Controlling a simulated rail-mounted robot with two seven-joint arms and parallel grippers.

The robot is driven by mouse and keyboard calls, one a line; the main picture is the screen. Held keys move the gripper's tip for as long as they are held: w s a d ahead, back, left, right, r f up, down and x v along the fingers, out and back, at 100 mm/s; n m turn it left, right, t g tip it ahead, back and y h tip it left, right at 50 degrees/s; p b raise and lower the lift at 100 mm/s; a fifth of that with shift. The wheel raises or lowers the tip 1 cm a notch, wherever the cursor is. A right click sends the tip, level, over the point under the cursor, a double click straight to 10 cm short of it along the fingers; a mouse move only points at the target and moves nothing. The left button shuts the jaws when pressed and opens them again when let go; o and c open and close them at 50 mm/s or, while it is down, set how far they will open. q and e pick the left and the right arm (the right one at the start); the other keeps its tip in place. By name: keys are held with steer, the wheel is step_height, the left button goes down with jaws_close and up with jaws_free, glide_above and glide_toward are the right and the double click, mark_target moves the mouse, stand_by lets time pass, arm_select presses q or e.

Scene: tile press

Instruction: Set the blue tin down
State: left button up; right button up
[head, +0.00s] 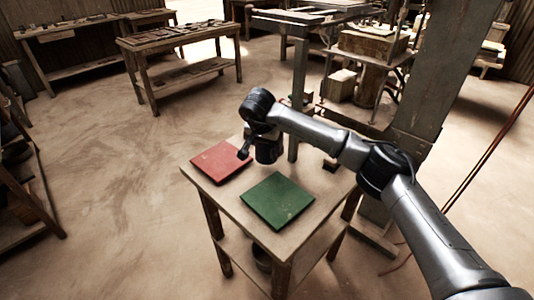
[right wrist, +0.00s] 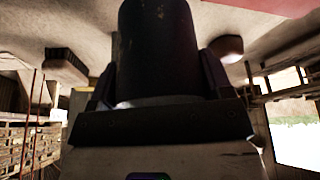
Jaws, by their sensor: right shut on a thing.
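In the right wrist view my right gripper (right wrist: 158,82) is shut on a dark cylinder, the tin (right wrist: 155,42), with one finger on each side. It looks nearly black there, so its blue does not show. In the head view my right gripper (head: 266,152) hangs over the small wooden table, near the inner edges of the red tile and the green tile. The tin cannot be told apart from the dark gripper in that view. Whether it touches anything below is unclear. My left gripper is not in view.
A red square tile (head: 220,162) and a green square tile (head: 277,200) lie on the small table (head: 235,212). A press post (head: 299,95) rises behind.

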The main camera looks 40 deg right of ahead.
mark_target(267, 152)
steer(key=shift+f+b, duration=0.85)
steer(key=shift+f, duration=1.15)
steer(key=o, duration=0.9)
steer(key=shift+f, duration=0.1)
steer(key=p+v, duration=0.3)
steer(key=v, duration=0.8)
steer(key=shift+w+d, duration=0.1)
steer(key=shift+o, duration=0.3)
steer(key=shift+a+r+p, duration=0.3)
steer(key=shift+r+p, duration=0.1)
steer(key=shift+r, duration=0.3)
